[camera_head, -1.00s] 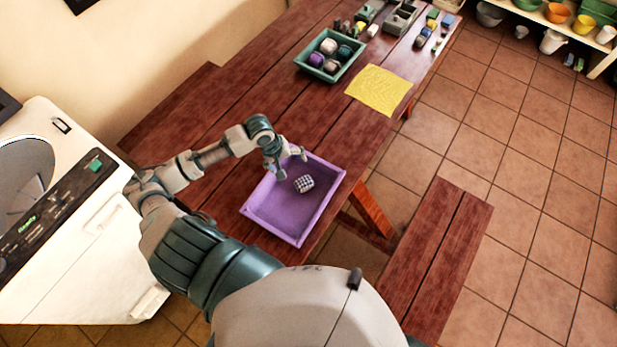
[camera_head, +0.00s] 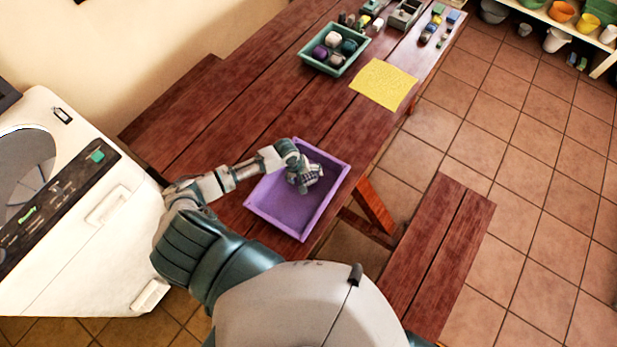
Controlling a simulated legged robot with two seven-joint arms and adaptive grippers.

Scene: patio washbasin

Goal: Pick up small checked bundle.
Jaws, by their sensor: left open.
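The small checked bundle (camera_head: 315,169) lies in the purple tray (camera_head: 262,222) on the wooden table, and my left gripper partly covers it. My left gripper (camera_head: 306,181) is open and down over the tray, right at the bundle. I cannot tell whether the fingers touch it or are on both sides of it. My right gripper is not in view.
A green tray (camera_head: 308,59) with several rolled bundles stands farther back on the table. A yellow cloth (camera_head: 383,84) lies to its right. A white washing machine (camera_head: 75,220) is at the left. A wooden bench (camera_head: 440,255) stands at the right.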

